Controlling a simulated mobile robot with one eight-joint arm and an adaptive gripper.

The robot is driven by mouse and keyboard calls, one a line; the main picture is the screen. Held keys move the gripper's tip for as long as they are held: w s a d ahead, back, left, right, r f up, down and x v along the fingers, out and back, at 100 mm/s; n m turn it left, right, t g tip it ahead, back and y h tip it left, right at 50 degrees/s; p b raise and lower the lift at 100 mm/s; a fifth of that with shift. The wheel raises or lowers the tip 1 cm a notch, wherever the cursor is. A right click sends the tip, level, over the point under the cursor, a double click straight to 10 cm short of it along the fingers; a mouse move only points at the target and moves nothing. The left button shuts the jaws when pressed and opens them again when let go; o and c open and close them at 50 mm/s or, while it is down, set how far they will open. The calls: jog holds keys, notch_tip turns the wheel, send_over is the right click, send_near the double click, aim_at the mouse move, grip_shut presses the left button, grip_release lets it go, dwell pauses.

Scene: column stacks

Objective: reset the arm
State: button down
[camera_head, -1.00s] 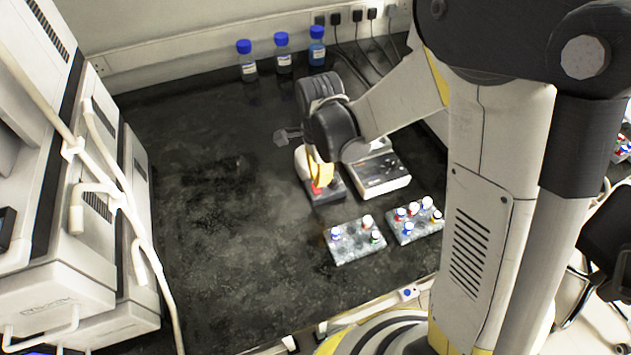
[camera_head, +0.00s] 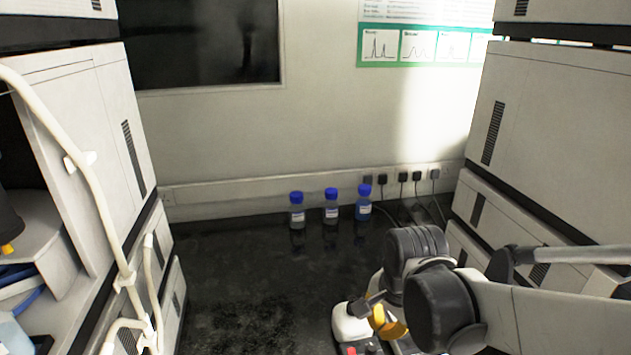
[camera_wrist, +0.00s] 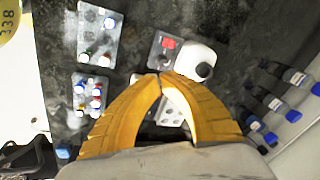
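My gripper (camera_head: 388,321) shows at the lower right of the head view, above the black bench, with yellow fingers partly hidden by the arm. In the wrist view its two yellow fingers (camera_wrist: 162,76) curve in and their tips meet, with nothing seen between them. My arm (camera_head: 440,300) reaches in from the right of the head view.
Three blue-capped bottles (camera_head: 331,208) stand at the back wall. A white device (camera_head: 352,324) with a red part lies under the gripper; it also shows in the wrist view (camera_wrist: 195,58). Two vial racks (camera_wrist: 97,36) (camera_wrist: 82,110) lie left there. Tall instruments flank the bench (camera_head: 240,280).

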jog(key=s+d+r+n+t, duration=0.4)
jog(key=s+r+n, duration=0.3)
jog(key=s+n, duration=0.2)
jog(key=shift+d+r+n, duration=0.3)
jog(key=shift+d+n, duration=0.1)
jog(key=shift+d, duration=0.4)
